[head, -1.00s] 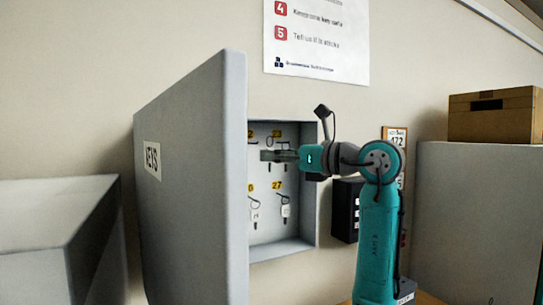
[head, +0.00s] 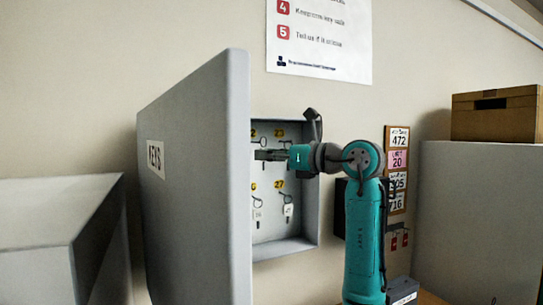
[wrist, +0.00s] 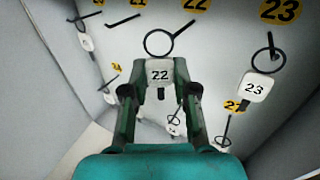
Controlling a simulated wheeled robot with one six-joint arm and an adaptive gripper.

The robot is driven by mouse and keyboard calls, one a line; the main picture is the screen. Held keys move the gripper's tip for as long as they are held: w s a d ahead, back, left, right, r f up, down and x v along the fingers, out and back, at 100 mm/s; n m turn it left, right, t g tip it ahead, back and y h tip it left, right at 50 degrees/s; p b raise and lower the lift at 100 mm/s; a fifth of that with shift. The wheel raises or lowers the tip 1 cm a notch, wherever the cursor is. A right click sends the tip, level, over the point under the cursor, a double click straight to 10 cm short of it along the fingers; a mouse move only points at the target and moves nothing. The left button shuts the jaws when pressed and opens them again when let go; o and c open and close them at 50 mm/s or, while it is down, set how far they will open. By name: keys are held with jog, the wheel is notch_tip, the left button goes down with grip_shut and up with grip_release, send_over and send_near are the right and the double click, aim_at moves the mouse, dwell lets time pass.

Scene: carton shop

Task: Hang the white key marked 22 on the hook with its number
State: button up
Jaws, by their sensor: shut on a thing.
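The white key marked 22 (wrist: 160,72) is between the fingertips of my gripper (wrist: 152,92) in the wrist view, and the gripper is shut on it. Its dark ring (wrist: 159,43) stands up above the tag. The hook under the yellow 22 label (wrist: 196,4) runs down to the ring in the picture; I cannot tell whether the ring is around it or only in front of it. In the head view my gripper (head: 272,155) reaches into the key cabinet (head: 310,215); the key there is hidden or too small to tell.
The key marked 23 (wrist: 256,87) hangs to the right under its label. More keys hang lower, including one under label 27 (head: 288,209). The cabinet's open door (head: 195,190) stands left of my gripper. A number board (head: 398,170) is on the wall at right.

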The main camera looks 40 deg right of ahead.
jog(key=shift+w+d+f, duration=0.15)
jog(key=shift+w+d, duration=0.05)
jog(key=shift+w, duration=0.4)
jog(key=shift+w+d+f, duration=0.15)
jog(key=shift+w, duration=0.5)
jog(key=shift+w+d+f, duration=0.15)
jog(key=shift+w+d, duration=0.05)
jog(key=shift+w, duration=0.4)
jog(key=o, duration=0.9)
jog(key=shift+o, duration=0.2)
jog(key=v, duration=1.2)
jog(key=shift+f, duration=0.1)
